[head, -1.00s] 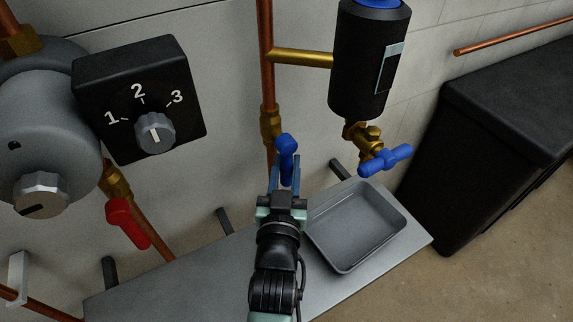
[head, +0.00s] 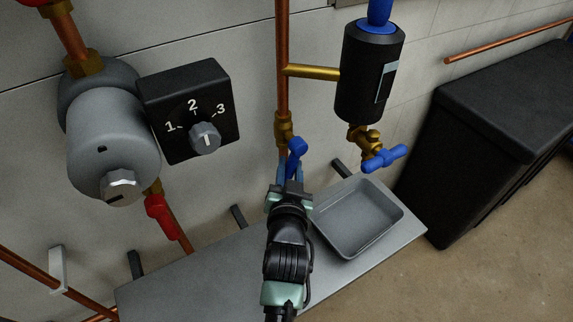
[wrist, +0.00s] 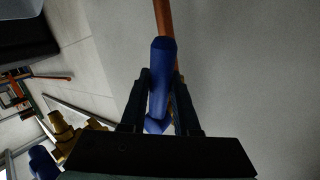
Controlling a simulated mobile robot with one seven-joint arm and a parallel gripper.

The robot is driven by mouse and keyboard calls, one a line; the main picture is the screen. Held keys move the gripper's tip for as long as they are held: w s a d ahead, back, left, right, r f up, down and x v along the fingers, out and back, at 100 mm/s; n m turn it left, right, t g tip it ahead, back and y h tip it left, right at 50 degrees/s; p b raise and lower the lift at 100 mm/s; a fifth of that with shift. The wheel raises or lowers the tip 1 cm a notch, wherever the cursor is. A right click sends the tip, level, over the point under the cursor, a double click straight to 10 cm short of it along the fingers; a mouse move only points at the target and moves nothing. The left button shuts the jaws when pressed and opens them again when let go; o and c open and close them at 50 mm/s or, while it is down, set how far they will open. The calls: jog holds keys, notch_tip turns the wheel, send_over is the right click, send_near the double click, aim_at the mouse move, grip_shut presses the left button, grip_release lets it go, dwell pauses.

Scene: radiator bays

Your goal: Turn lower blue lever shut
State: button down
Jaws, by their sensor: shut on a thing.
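The lower blue lever (head: 297,147) sits on a brass valve (head: 284,127) on the vertical copper pipe. It is tilted, its upper end leaning a little right in the head view. My gripper (head: 290,176) comes up from below and is shut on the lever. In the wrist view the lever (wrist: 160,80) stands between the two fingers of my gripper (wrist: 160,95). The fingers hide part of the valve body behind it.
A grey tray (head: 360,217) lies on the metal shelf (head: 200,283) right of my arm. A black canister (head: 368,75) with a blue-handled tap (head: 384,157) hangs at right. A dial box (head: 192,110), grey cylinder (head: 112,140) and red lever (head: 162,217) are at left.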

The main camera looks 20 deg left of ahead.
jog(key=m+p, duration=0.1)
jog(key=p, duration=0.1)
jog(key=s+r+g+p, duration=0.1)
jog(key=p, duration=0.1)
jog(key=a+m+g+p, duration=0.1)
jog(key=p, duration=0.1)
jog(key=shift+s+r+m, duration=0.2)
jog(key=shift+r+m, duration=0.1)
jog(key=shift+r, duration=0.05)
jog(key=shift+s+a+r+m+g+y+p, duration=0.3)
jog(key=shift+r+m+g+y+p, duration=0.5)
jog(key=shift+p, duration=0.95)
jog(key=shift+s+a+r+m+g+y+p, duration=0.15)
jog(key=shift+s+r+m+g+y+p, duration=0.2)
jog(key=shift+m+g+p, duration=1.1)
jog(key=shift+s+a+r+m+g+y+p, duration=0.25)
jog(key=shift+r+m+g+y+p, duration=0.45)
jog(key=shift+p, duration=1.3)
jog(key=c, duration=0.7)
grip_release()
jog(key=shift+o, duration=0.2)
jog(key=shift+w, duration=0.1)
